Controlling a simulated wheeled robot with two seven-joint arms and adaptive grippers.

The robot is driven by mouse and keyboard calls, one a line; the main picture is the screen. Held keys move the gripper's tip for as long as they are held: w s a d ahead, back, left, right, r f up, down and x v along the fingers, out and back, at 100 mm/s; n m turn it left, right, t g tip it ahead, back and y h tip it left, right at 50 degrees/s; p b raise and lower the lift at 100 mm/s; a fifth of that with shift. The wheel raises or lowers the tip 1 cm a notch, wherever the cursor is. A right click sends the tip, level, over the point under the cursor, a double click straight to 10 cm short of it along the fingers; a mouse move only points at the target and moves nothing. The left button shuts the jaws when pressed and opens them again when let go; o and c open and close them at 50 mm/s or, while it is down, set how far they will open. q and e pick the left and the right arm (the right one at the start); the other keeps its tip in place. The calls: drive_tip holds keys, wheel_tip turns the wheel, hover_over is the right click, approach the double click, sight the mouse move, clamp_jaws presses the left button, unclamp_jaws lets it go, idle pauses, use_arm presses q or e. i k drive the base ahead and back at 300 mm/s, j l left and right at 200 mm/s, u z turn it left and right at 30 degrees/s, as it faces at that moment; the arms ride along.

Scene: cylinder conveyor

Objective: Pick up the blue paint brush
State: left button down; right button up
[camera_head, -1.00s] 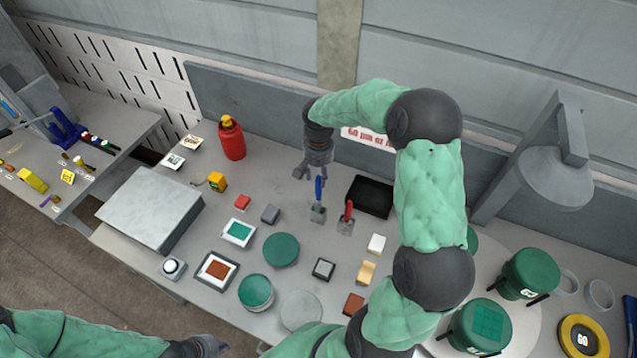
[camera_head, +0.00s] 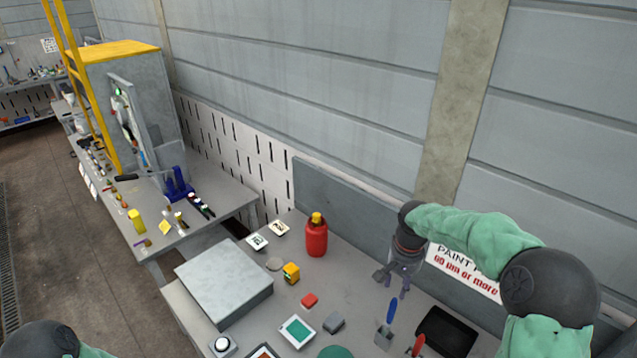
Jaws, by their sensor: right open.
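The blue paint brush (camera_head: 391,311) is at the lower right of the head view, its blue handle pointing up and its grey head (camera_head: 383,337) toward the table. My right gripper (camera_head: 391,285) is open just above the handle's upper end, with its fingers pointing down. A small gap seems to show between fingers and handle; I cannot tell the exact depth. Of my left arm, only a dark joint and some green sleeve show at the bottom left; its gripper is out of view.
A red-handled brush (camera_head: 417,346) and a black tray (camera_head: 446,334) lie close right of the blue brush. A red bottle (camera_head: 317,238), a yellow block (camera_head: 291,273), a red block (camera_head: 309,300) and a grey block (camera_head: 334,321) stand to the left. A wall panel is behind.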

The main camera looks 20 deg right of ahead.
sight(388, 326)
drive_tip(key=k+j, duration=0.75)
drive_tip(key=j, duration=0.2)
